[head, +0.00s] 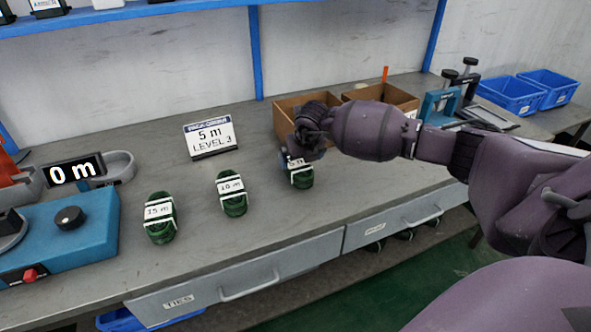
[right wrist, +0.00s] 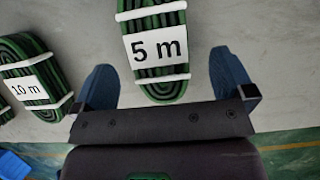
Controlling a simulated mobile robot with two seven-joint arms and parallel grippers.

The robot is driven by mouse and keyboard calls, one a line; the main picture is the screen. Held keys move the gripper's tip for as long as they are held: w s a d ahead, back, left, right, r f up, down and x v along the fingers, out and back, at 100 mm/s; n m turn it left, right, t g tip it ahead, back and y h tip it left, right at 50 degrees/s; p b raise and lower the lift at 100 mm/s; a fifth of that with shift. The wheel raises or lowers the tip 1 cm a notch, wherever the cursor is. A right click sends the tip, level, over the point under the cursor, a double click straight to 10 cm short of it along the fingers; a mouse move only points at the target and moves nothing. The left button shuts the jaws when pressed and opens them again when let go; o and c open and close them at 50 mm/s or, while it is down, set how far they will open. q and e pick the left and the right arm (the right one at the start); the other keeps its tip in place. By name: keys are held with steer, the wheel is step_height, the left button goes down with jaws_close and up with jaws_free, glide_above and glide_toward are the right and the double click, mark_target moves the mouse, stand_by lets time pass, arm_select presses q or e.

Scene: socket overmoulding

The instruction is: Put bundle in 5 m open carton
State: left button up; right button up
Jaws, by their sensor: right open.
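The 5 m bundle (head: 301,176) is a green coil with white ties and a white label, lying on the bench. In the right wrist view the 5 m bundle (right wrist: 158,75) lies between the two blue fingers of my right gripper (right wrist: 162,85), which is open with a gap on each side. In the head view my right gripper (head: 292,160) is over the bundle and partly hides it. Two brown cartons stand behind: the left carton (head: 290,104) is partly hidden by my arm, and the right carton (head: 398,98) is beside it. My left gripper is out of view.
A 10 m bundle (head: 232,192) and a 15 m bundle (head: 160,217) lie to the left. A sign (head: 210,137) reading "5 m LEVEL 3" stands behind them. A blue machine (head: 75,235) is at far left. Blue bins (head: 512,95) are at far right.

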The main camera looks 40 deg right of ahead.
mark_target(298, 163)
steer(key=shift+w+f, duration=0.1)
steer(key=shift+f, duration=0.15)
steer(key=b+x, duration=0.1)
steer(key=x, duration=0.3)
steer(key=shift+w+f+b, duration=0.25)
steer(key=shift+f+b, duration=0.05)
steer(key=shift+r, duration=0.2)
steer(key=c, duration=1.1)
